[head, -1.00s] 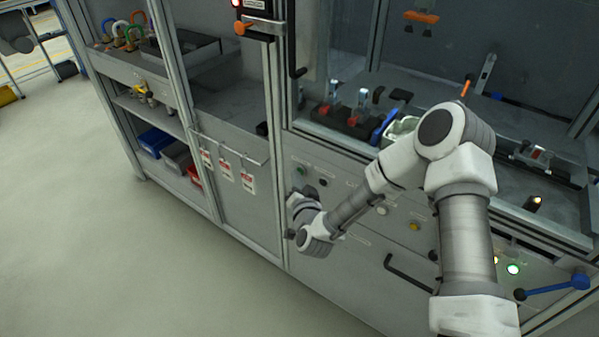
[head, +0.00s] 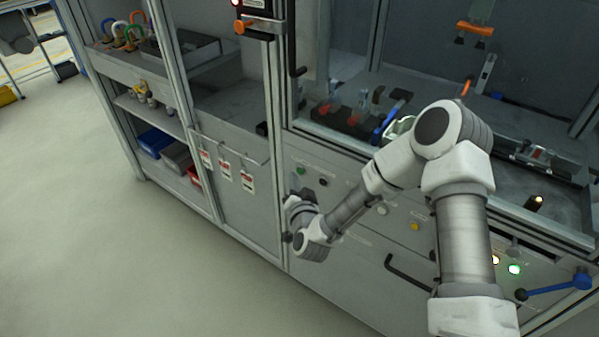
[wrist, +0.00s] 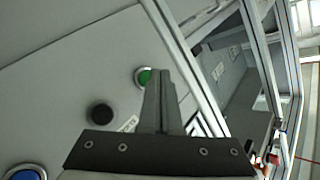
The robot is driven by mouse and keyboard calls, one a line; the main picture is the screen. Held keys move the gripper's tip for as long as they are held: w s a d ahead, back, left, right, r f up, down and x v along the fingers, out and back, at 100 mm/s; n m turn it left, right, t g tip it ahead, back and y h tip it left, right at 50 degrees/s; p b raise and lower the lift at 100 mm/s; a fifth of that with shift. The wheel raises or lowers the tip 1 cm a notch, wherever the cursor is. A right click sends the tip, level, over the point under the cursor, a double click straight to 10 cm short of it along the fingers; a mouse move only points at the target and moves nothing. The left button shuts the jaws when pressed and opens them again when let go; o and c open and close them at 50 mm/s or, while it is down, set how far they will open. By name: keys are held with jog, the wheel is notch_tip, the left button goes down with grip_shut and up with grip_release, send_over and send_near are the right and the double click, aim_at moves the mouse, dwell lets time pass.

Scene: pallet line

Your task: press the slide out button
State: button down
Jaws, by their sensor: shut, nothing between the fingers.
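A panel of round buttons runs along the cabinet front. A green button (head: 300,170) sits at its left end, with a black button (head: 323,182) right of it. I cannot read which label says slide out. In the wrist view, my gripper (wrist: 159,74) is shut and empty. Its fingertips appear beside the green button (wrist: 144,77) and overlap its right edge; I cannot tell whether they touch it. In the head view my wrist hides the fingers.
A white button (head: 382,209) and a yellow button (head: 415,226) sit farther right on the panel. A black handle (head: 405,272) projects below them. Hanging tags (head: 226,168) are on the left cabinet front. The floor at left is clear.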

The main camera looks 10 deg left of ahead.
jog(key=shift+s, duration=0.1)
jog(key=s, duration=0.1)
jog(key=s+a, duration=0.1)
jog(key=s, duration=0.1)
jog(key=s+a, duration=0.1)
jog(key=shift+s+b, duration=0.3)
jog(key=shift+b, duration=0.05)
jog(key=shift+r, duration=0.1)
dwell(0.7)
